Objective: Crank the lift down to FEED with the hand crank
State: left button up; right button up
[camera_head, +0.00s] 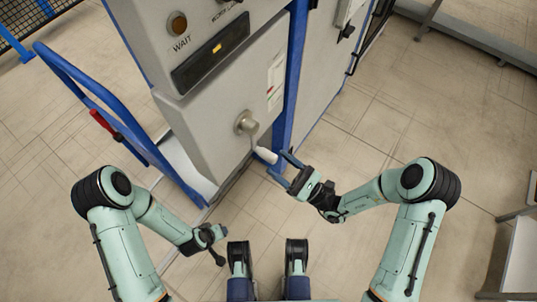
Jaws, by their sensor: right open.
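The hand crank's hub (246,123) sits on the lower front of a grey cabinet. Its arm points down and to the right, ending in a pale handle (266,155). My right gripper (279,168) is open, its blue fingers on either side of the handle's free end or just beside it; I cannot tell whether they touch it. My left gripper (216,246) hangs low, away from the crank, and its fingers are too small to read. The cabinet's dark panel (210,52) shows a yellow mark. No FEED marking is readable.
The grey cabinet (195,120) has an amber WAIT lamp (177,24). A blue post (290,90) stands right of the crank. A blue-railed cart (105,115) with a red grip stands left. A table edge (522,255) is at lower right. Open tiled floor lies right.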

aim_at(270, 154)
jog(key=shift+x, duration=2.4)
grip_shut()
jog(key=shift+w+d+n+g, duration=0.25)
jog(key=shift+n+g, duration=0.15)
jog(key=shift+n, duration=0.1)
